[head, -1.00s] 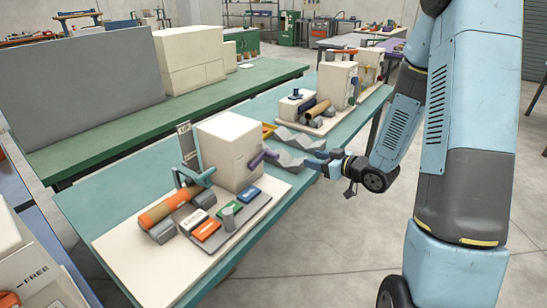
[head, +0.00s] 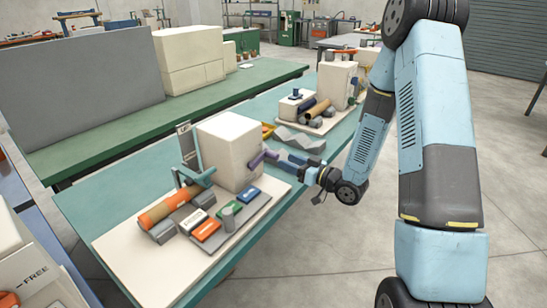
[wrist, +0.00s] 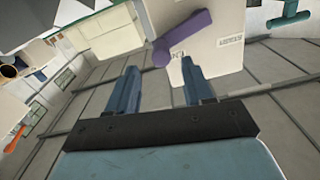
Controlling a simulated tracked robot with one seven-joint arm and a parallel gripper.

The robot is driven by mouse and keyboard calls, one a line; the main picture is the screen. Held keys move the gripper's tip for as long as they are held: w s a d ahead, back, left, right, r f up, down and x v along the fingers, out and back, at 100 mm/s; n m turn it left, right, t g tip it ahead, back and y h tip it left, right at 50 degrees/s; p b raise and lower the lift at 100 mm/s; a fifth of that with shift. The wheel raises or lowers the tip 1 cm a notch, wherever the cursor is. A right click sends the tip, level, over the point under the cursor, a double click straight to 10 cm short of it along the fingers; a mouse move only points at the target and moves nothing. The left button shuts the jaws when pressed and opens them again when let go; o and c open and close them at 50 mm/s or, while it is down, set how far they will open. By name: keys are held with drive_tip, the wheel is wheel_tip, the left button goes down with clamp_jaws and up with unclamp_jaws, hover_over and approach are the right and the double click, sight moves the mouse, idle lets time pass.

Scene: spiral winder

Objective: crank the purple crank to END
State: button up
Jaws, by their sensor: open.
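The purple crank (head: 264,157) sticks out from the right side of the white box (head: 222,170) on the nearest spiral winder. My gripper (head: 284,159) is just right of the crank in the head view, with its fingers pointing at it. In the wrist view my gripper (wrist: 158,78) is open, with nothing between its two blue fingers. The purple crank (wrist: 183,38) lies just beyond the fingertips there, slanting up to the right. A label on the box face (wrist: 205,50) shows behind it, partly cut off by a finger and hard to read.
The winder's base board (head: 135,245) holds an orange roll (head: 168,207) and several coloured blocks. A grey wavy piece (head: 300,140) lies behind my gripper. A second machine (head: 335,85) stands farther along the teal table. Open floor (head: 330,260) lies to the table's right.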

sight(278, 157)
drive_tip(key=x, duration=0.6)
drive_tip(key=shift+w+a, duration=0.15)
drive_tip(key=shift+a, duration=0.05)
clamp_jaws()
drive_tip(key=shift+d, duration=0.1)
idle(0.4)
